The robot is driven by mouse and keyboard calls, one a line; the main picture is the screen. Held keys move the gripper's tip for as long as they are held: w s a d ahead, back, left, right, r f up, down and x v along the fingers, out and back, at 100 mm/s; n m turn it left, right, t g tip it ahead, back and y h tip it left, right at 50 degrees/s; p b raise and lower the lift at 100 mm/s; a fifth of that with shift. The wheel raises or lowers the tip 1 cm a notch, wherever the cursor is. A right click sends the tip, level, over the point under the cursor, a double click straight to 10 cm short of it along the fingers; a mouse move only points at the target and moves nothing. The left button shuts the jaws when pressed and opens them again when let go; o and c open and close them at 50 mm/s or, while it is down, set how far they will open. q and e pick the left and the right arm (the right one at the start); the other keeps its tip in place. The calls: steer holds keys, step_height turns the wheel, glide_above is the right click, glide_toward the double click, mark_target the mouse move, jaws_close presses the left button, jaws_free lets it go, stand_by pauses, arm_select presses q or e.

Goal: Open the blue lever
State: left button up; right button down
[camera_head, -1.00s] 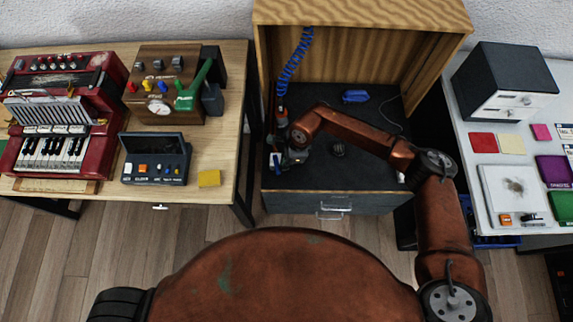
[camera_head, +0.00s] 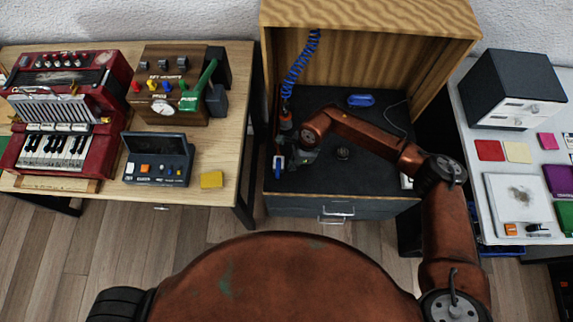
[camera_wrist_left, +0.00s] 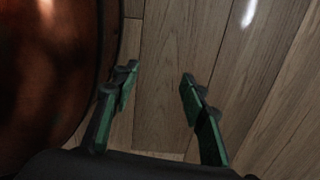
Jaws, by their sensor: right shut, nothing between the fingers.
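A small blue piece (camera_head: 278,166), which looks like the blue lever, stands upright at the left side of the dark cabinet floor in the head view. My right gripper (camera_head: 289,163) is shut and empty just right of it, low over the floor. I cannot tell whether they touch, and the gripper partly hides the area around the lever. My left gripper (camera_wrist_left: 158,84) is open and empty in the left wrist view, over the wooden floor, away from the cabinet.
A blue coiled hose (camera_head: 300,65) hangs at the cabinet's left, above a red and black tool (camera_head: 285,122). A blue oval object (camera_head: 361,100) lies at the back. The left table (camera_head: 228,150) holds an accordion (camera_head: 60,120) and a green-levered box (camera_head: 172,95).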

steer(key=shift+w+d+r, duration=0.1)
steer(key=shift+d, duration=1.1)
arm_select(q)
steer(key=s+p, duration=0.2)
steer(key=s, duration=0.4)
steer(key=shift+s+a+f+p, duration=0.3)
steer(key=shift+a+p, duration=0.05)
steer(key=shift+a, duration=0.05)
arm_select(e)
steer(key=v, duration=1)
steer(key=shift+a, duration=0.25)
